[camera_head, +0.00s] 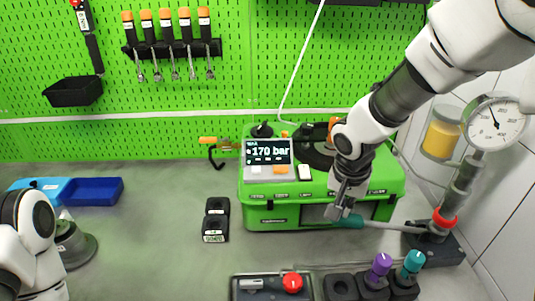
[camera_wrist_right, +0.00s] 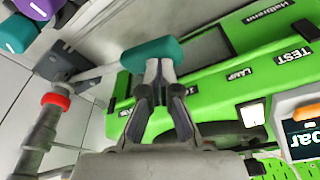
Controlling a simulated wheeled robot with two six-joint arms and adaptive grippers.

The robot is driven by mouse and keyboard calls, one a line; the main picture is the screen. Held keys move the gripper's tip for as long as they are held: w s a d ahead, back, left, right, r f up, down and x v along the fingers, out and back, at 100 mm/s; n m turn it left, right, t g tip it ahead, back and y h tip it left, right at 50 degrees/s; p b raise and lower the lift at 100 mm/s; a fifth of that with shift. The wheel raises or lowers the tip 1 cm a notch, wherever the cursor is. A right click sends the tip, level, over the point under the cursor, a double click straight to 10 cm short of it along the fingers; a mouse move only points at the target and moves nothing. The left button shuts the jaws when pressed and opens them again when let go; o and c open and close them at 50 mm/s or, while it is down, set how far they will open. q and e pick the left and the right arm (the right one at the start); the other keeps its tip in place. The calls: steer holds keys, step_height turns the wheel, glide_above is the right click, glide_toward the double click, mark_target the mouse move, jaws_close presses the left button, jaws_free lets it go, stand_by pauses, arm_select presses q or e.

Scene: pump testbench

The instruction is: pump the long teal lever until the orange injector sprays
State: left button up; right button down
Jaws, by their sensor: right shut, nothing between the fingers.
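The long lever has a teal grip (camera_head: 348,220) and a pale rod running right to the black pump base (camera_head: 435,243). The grip also shows in the right wrist view (camera_wrist_right: 150,50). My right gripper (camera_head: 340,214) is shut and empty, its fingertips (camera_wrist_right: 159,64) at the grip, seemingly touching or just over its edge. An orange part (camera_head: 333,126), possibly the injector's top, is partly hidden behind my right arm; no spray is visible.
The green tester (camera_head: 272,215) stands right behind the lever. The gauge (camera_head: 495,122) and a yellow jar (camera_head: 440,137) are at right. A control box (camera_head: 262,286) and purple and teal knobs (camera_head: 380,266) are in front. The left bench is mostly clear.

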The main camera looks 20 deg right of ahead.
stand_by(0.3)
steer(key=shift+r, duration=0.1)
step_height(320, 180, up, 6)
steer(key=p, duration=0.5)
steer(key=shift+r, duration=0.1)
